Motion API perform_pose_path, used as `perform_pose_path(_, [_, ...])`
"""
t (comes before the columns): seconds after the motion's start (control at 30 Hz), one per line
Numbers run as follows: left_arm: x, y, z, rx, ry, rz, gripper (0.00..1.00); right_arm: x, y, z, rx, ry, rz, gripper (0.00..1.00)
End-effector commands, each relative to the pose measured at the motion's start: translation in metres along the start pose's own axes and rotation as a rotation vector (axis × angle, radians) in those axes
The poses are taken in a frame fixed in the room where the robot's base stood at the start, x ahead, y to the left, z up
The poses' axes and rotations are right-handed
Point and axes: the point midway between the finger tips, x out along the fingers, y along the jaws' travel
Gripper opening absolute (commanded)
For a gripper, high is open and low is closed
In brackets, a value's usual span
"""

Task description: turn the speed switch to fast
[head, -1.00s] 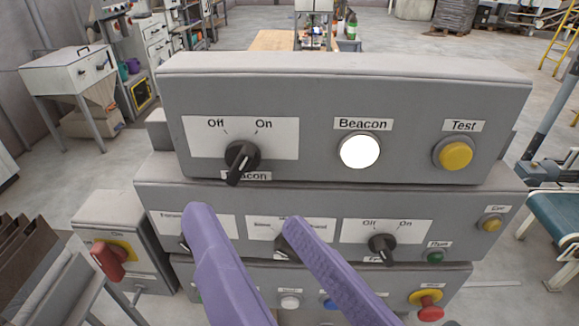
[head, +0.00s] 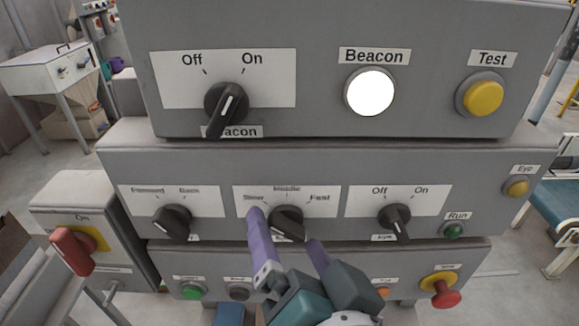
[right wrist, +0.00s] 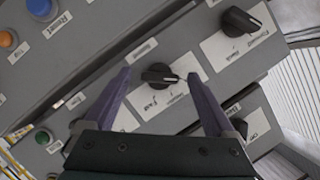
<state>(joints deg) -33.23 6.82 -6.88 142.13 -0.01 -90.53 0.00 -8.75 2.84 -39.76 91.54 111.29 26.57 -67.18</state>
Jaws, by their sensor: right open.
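The speed switch (head: 287,222) is a black knob in the middle row of the grey panel, under a white plate (head: 325,200) marked Slow, Middle and Fast. Its bar lies slanted from upper left to lower right, so its upper end leans towards the Slow side. My right gripper (head: 286,229) is open, with one purple finger left of the knob and the other at its lower right. In the right wrist view the knob (right wrist: 158,75) sits between the spread fingertips, with gaps on both sides; whether they surround its full depth I cannot tell. My left gripper is not in view.
Black knobs flank it: Forward/Back (head: 172,222) on the left and Off/On (head: 396,219) on the right. The beacon switch (head: 226,104) is above. A red handle (head: 72,250) sticks out at left.

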Motion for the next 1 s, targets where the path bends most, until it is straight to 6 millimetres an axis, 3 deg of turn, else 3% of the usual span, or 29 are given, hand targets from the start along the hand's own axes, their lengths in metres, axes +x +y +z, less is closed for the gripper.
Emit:
perform_pose_path(0.33, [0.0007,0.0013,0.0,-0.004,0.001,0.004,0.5,0.0044,-0.0003,-0.0002,0.001,0.0,0.0,0.88])
perform_pose_path(1.0, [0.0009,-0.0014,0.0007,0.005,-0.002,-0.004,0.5,0.0042,-0.0004,-0.0002,0.001,0.0,-0.001,0.12])
